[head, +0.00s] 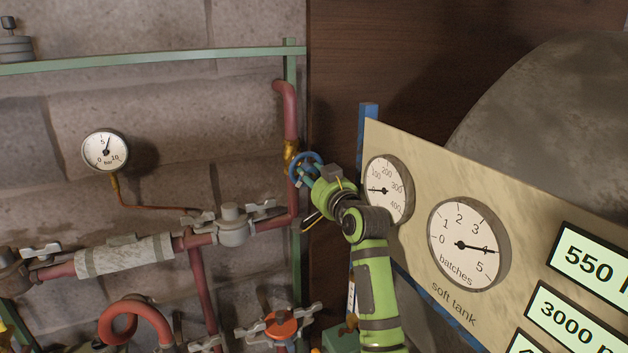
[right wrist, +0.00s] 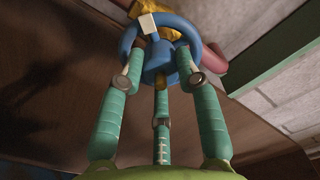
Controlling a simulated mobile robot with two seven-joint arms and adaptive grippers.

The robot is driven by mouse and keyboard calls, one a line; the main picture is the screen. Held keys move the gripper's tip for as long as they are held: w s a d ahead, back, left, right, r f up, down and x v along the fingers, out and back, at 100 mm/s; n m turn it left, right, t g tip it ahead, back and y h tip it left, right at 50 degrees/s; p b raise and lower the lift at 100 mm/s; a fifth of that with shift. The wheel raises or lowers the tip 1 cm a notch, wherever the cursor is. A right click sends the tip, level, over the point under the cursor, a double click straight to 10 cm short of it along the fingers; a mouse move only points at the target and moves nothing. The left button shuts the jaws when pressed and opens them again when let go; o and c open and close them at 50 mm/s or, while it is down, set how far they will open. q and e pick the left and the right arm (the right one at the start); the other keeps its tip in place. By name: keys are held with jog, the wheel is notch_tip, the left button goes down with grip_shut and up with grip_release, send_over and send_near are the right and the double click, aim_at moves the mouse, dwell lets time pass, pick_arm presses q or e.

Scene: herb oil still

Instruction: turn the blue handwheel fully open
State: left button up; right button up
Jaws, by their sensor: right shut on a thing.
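My right gripper (head: 309,176) is at the wheel. Its green fingers (right wrist: 160,70) are closed around the wheel's hub and rim. The exact finger contact is partly hidden. My left gripper is not in view.
A gauge panel (head: 440,170) stands close on the right of my right arm. A small pressure gauge (head: 105,151) is on the stone wall at left. Red pipes (head: 205,285), a grey valve (head: 233,225) and an orange valve (head: 281,325) lie below. A green rail (head: 150,60) crosses above.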

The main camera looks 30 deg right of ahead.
jog(key=n, duration=0.3)
jog(key=f+n, duration=0.1)
jog(key=n, duration=0.2)
dwell(0.5)
jog(key=o, duration=1.1)
jog(key=shift+o, duration=0.3)
jog(key=shift+r, duration=0.1)
jog(key=shift+w, duration=0.1)
jog(key=shift+r, duration=0.1)
jog(key=s, duration=1.2)
jog(key=shift+a, duration=0.35)
